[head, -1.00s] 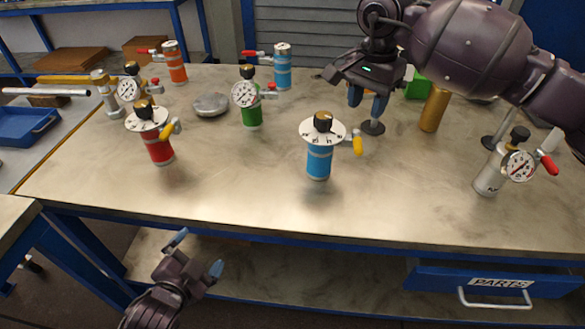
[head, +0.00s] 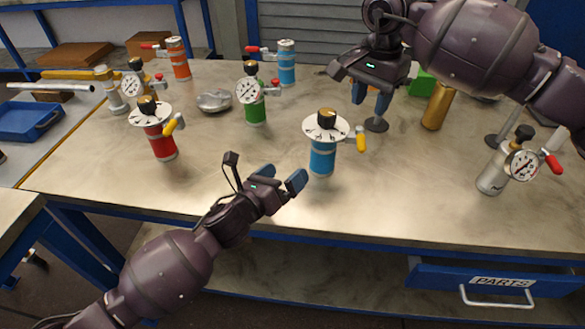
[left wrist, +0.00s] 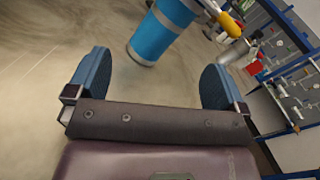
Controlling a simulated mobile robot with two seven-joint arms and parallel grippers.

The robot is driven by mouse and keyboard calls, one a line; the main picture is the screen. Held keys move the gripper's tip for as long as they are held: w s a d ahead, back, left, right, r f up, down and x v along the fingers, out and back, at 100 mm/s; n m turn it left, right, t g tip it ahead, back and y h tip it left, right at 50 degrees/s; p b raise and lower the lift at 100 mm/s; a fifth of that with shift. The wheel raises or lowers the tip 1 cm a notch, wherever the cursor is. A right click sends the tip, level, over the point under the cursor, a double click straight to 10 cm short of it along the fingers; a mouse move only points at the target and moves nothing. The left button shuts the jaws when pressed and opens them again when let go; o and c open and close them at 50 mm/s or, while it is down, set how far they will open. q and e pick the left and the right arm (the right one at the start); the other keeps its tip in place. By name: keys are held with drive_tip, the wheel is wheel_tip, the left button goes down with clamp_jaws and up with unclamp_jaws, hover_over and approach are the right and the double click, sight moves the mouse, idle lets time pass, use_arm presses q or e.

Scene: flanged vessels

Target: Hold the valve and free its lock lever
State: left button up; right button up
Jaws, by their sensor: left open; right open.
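A blue valve (head: 322,158) stands upright near the middle front of the table, with a white dial plate, a black and gold knob and a yellow lever (head: 361,139) hanging at its right. My left gripper (head: 283,172) is open and empty, just left of this valve and apart from it. In the left wrist view the blue valve body (left wrist: 160,35) shows ahead between the open fingers, with its yellow lever (left wrist: 230,25) at upper right. My right gripper (head: 370,98) is open above the table behind the valve, fingers pointing down. A similar red valve (head: 163,143) with a yellow lever stands at left.
A green gauge valve (head: 255,108), a silver gauge valve (head: 492,172), an orange valve (head: 180,62) and another blue valve (head: 287,66) stand around. A gold cylinder (head: 436,106) is at right behind. The table is clear in front of the blue valve.

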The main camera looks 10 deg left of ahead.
sight(323, 147)
use_arm(q)
drive_tip(key=m, duration=0.2)
drive_tip(key=w+d+m+h, duration=0.1)
drive_tip(key=m, duration=0.1)
drive_tip(key=w+d+m+g, duration=0.1)
drive_tip(key=m, duration=0.1)
drive_tip(key=shift+w, duration=0.2)
drive_tip(key=x, duration=1)
drive_tip(key=shift+w+d, duration=0.2)
drive_tip(key=shift+d, duration=0.05)
drive_tip(key=c, duration=1.5)
drive_tip(key=shift+o, duration=0.2)
